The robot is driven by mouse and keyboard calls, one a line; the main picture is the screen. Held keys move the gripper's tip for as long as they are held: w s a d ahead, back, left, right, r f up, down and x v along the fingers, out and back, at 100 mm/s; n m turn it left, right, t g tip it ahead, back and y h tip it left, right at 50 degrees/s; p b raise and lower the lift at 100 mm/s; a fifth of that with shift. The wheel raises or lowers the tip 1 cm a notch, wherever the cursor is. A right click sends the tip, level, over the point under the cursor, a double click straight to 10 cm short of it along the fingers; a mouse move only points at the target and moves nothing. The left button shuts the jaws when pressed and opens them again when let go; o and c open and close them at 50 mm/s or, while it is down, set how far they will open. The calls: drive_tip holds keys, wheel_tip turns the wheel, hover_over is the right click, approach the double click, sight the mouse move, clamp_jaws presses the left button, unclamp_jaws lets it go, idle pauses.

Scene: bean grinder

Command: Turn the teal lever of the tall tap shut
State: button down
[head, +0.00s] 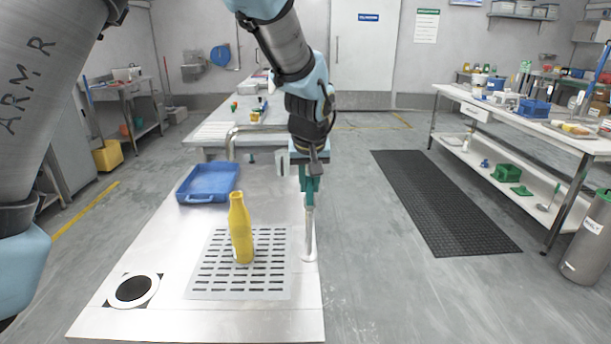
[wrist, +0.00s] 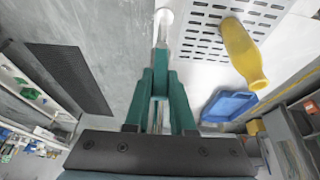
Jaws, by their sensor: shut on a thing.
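The tall tap (head: 308,232) is a pale metal post at the right edge of the steel counter. A bent metal spout (head: 258,129) reaches left at the height of my gripper and turns down at its end. My gripper (head: 309,200) points down over the post, its teal fingers close together at the post's upper part. In the wrist view the fingertips (wrist: 160,72) close at the top of the post (wrist: 161,30). The teal lever is not distinct from the teal fingers and seems hidden between them, so its angle cannot be told.
A yellow bottle (head: 240,230) stands upright on the slotted drain plate (head: 209,289), left of the tap. A blue tray (head: 207,199) lies behind it. A round black-centred disc (head: 134,289) is at front left. Floor to the right, with a black mat (head: 440,200), is clear.

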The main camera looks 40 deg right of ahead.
idle(0.4)
drive_tip(key=c, duration=0.8)
unclamp_jaws()
drive_tip(key=shift+s+d, duration=0.1)
drive_tip(key=shift+o, duration=0.2)
drive_tip(key=b+v, duration=0.2)
drive_tip(key=v, duration=0.8)
drive_tip(key=shift+s+r, duration=0.3)
